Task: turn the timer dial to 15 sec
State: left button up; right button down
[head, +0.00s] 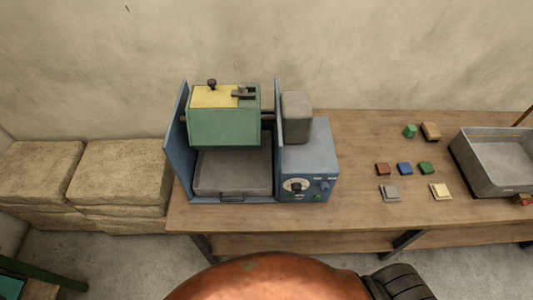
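The timer dial (296,186) is a dark round knob on a pale scale plate. It sits on the front of a blue control box (312,160) at the right side of the press machine. The dial's pointer and marks are too small to read. Neither of my grippers is in view, and nothing touches the dial.
The machine has a green and yellow head (225,124) above a grey drawer (233,172) with a handle. Several small coloured blocks (404,169) and a grey metal bin (492,165) are on the wooden table (360,200). Stacked bales (120,180) stand left. Space before the dial is clear.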

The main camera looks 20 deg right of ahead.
aim_at(296, 188)
jog(key=k, duration=0.5)
jog(key=u, duration=1.45)
jog(key=i, duration=1.1)
jog(key=z, duration=2.25)
